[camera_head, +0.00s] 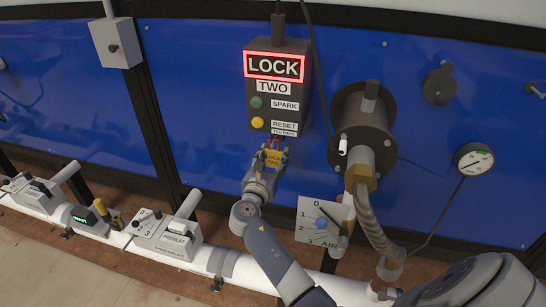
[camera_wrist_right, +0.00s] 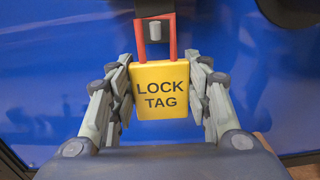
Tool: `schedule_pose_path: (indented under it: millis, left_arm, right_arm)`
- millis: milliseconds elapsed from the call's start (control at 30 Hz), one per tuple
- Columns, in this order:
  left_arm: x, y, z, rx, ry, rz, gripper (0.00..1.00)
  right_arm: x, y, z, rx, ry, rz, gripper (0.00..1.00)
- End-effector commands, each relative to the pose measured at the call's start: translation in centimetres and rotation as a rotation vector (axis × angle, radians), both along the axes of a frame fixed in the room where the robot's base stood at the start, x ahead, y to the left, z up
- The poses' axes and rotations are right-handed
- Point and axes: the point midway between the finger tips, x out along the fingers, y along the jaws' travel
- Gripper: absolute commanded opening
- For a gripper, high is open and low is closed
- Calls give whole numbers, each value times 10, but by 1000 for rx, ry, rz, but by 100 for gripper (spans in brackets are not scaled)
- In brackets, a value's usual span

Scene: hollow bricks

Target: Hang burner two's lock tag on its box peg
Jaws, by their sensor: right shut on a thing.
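My right gripper (camera_head: 272,152) is shut on a yellow lock tag (camera_wrist_right: 160,103) with a red shackle (camera_wrist_right: 136,32). The tag is upright, with its lettering facing the wrist camera, and has a finger on each side. Burner two's box (camera_head: 263,108) is dark, with a red-lit LOCK sign (camera_head: 275,66). The gripper and tag are just below the box's lower edge. In the wrist view, a grey peg end (camera_wrist_right: 155,30) appears inside the red loop. I cannot tell whether the loop is around the peg or in front of it. My left gripper is not in view.
A burner (camera_head: 360,125) with a hose (camera_head: 372,215) stands right of the box. An air dial plate (camera_head: 312,228) is below it. A white pipe (camera_head: 120,238) with a PREHEAT unit (camera_head: 168,238) runs along the bottom. The blue wall left of the gripper is clear.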

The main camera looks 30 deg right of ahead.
Motion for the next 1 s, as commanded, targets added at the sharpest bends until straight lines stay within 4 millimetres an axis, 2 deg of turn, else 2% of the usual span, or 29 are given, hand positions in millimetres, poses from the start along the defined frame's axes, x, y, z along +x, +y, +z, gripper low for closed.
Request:
schedule_pose_path:
  millis: [367, 400, 467, 833, 1000]
  left_arm:
    - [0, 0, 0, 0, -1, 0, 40]
    - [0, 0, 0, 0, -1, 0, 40]
    - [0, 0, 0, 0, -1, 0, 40]
    - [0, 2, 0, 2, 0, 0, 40]
    - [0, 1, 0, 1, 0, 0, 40]
  right_arm:
    - [0, 0, 0, -1, -1, 0, 22]
    - [0, 0, 0, -1, -1, 0, 54]
    - [0, 0, 0, -1, -1, 0, 68]
    - [-1, 1, 0, 0, 0, 0, 69]
    - [-12, 16, -1, 1, 1, 2, 69]
